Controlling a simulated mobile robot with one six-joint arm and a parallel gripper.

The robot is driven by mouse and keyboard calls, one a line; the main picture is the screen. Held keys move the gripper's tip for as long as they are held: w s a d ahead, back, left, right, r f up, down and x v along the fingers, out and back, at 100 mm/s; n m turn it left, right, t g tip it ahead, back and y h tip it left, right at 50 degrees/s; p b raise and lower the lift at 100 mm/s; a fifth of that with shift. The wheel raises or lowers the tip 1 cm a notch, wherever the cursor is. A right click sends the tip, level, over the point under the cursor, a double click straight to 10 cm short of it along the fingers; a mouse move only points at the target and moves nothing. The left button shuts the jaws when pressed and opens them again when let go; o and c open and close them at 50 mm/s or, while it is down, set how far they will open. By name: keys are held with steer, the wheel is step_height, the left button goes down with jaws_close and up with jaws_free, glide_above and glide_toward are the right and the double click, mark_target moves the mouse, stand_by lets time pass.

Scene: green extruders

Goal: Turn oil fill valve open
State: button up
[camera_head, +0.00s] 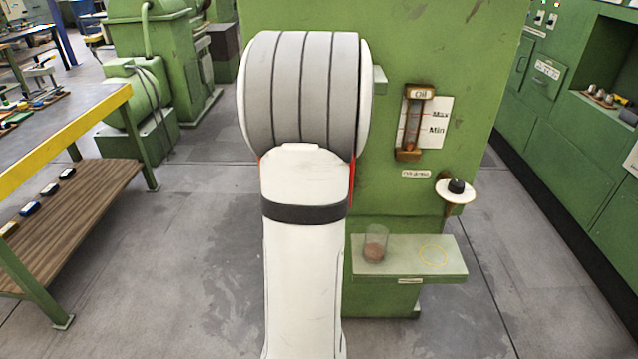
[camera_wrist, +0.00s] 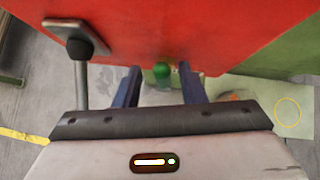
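In the wrist view my gripper (camera_wrist: 160,72) has its two dark blue fingers spread apart. I cannot tell whether either is the oil fill valve or touches a finger. A grey lever with a black joint on a plate (camera_wrist: 72,38) is at the upper left, on a red surface (camera_wrist: 200,25). In the head view my arm hides the gripper and part of the green machine (camera_head: 440,60).
The machine bears an oil gauge (camera_head: 412,122) with Max and Min marks and a black knob on a white disc (camera_head: 456,187). A shelf (camera_head: 400,270) holds a glass (camera_head: 375,243) beside a yellow circle. A yellow-edged table (camera_head: 60,130) stands left. Floor between is clear.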

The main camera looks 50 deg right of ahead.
steer(key=shift+r, duration=0.1)
steer(key=p+v, duration=0.3)
steer(key=v, duration=0.4)
steer(key=shift+s+a+r+p, duration=0.2)
steer(key=shift+s+p, duration=0.05)
steer(key=shift+p, duration=0.15)
